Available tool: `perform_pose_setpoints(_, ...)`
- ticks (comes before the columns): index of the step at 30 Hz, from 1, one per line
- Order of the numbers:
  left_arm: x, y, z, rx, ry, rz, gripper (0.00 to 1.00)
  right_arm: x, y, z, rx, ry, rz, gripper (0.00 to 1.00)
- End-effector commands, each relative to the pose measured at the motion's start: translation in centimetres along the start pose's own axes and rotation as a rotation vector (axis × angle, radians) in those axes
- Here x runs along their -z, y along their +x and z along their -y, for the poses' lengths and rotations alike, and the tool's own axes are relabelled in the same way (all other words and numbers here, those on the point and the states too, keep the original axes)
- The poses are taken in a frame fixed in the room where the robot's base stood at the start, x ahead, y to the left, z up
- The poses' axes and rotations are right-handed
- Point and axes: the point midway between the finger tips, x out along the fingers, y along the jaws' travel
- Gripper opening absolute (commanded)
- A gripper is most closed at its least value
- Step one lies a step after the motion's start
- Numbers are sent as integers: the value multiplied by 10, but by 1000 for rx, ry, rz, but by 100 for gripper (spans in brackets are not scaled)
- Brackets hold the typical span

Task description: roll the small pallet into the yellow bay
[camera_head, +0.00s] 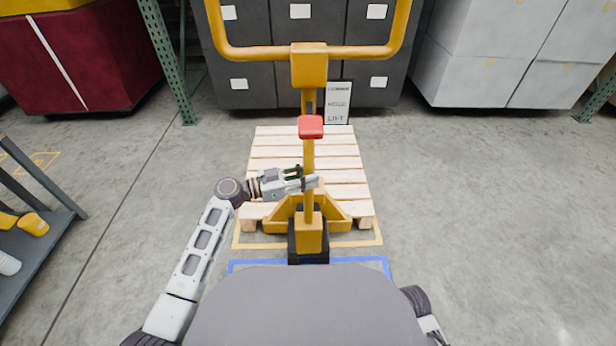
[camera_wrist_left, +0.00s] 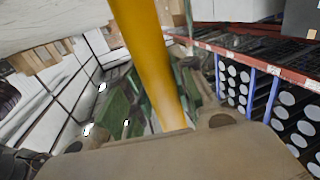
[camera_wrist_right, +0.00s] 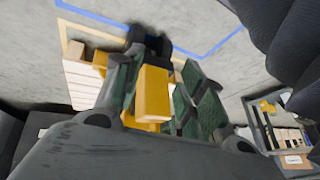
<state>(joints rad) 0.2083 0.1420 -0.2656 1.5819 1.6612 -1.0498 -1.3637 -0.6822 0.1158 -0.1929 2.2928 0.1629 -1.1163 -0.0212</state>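The small wooden pallet (camera_head: 345,165) lies on the floor ahead, with a yellow pallet jack (camera_head: 308,232) at its near end. The jack's post (camera_head: 308,150) rises to a wide yellow loop handle (camera_head: 310,52) with a red knob. A yellow floor outline (camera_head: 360,243) shows along the pallet's near edge. My left gripper (camera_head: 306,182) is at the post, well below the handle. In the left wrist view the post (camera_wrist_left: 148,50) stands between spread fingers; contact cannot be told. My right gripper (camera_wrist_right: 158,95) is open and looks empty, with the jack beyond it.
A blue floor outline (camera_head: 235,265) lies in front of my base. Dark boxes (camera_head: 245,85) stand behind the pallet, red ones (camera_head: 85,60) left and white ones (camera_head: 490,60) right. A low grey shelf (camera_head: 40,250) is at the left. The floor right of the pallet is clear.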

Motion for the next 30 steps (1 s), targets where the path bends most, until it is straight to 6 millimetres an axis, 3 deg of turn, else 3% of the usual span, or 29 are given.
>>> perform_pose_setpoints(1, 0, 0, 0, 0, 0, 0, 16, 0, 0, 0, 0, 0, 0, 40)
perform_pose_setpoints(5, 0, 0, 0, 0, 0, 0, 0, 0, 0, 0, 0, 0, 1, 40)
perform_pose_setpoints(14, 0, -1, -3, 0, 1, 0, 0, 0, 1, 0, 1, 0, -2, 40)
perform_pose_setpoints(21, -2, -5, -18, -4, -4, 1, 0, 0, 11, 1, 12, 8, -32, 40)
perform_pose_setpoints(30, -2, -7, -26, -5, -7, 1, 0, -16, 22, 0, 18, 19, -23, 40)
